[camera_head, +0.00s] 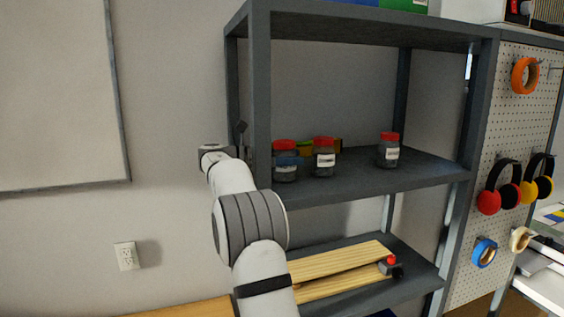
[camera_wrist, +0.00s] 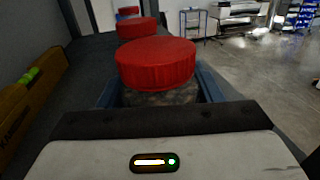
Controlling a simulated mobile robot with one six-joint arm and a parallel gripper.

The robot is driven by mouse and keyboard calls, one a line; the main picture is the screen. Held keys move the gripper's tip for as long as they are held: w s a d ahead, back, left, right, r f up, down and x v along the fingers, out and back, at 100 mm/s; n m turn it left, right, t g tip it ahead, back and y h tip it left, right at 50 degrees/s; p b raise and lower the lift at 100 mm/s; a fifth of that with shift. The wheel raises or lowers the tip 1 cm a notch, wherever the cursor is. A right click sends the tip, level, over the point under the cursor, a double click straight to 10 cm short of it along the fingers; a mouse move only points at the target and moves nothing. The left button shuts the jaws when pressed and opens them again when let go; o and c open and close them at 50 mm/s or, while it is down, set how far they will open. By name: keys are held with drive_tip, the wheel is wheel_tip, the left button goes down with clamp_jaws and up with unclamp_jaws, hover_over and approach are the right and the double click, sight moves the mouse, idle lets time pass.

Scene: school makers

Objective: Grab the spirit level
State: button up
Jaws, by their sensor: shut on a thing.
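The spirit level (camera_wrist: 28,105) is a yellow bar with a bright green vial, at the left of the wrist view. In the head view, yellow parts of it (camera_head: 305,148) show behind the jars on the middle shelf. My gripper (camera_wrist: 160,92) has its blue fingers on either side of a glass jar with a red lid (camera_wrist: 157,63). It is shut on this jar, not on the spirit level. In the head view this is the leftmost jar (camera_head: 285,146), with a blue finger across its front.
Two more red-lidded jars, a middle one (camera_head: 324,160) and a right one (camera_head: 389,150), stand on the grey shelf (camera_head: 425,172). A shelf post stands close beside my arm. Wooden boards (camera_head: 335,262) lie on the lower shelf. A pegboard (camera_head: 510,110) with ear muffs and tape is at right.

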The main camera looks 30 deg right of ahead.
drive_tip(key=shift+c, duration=0.7)
drive_tip(key=shift+r, duration=0.15)
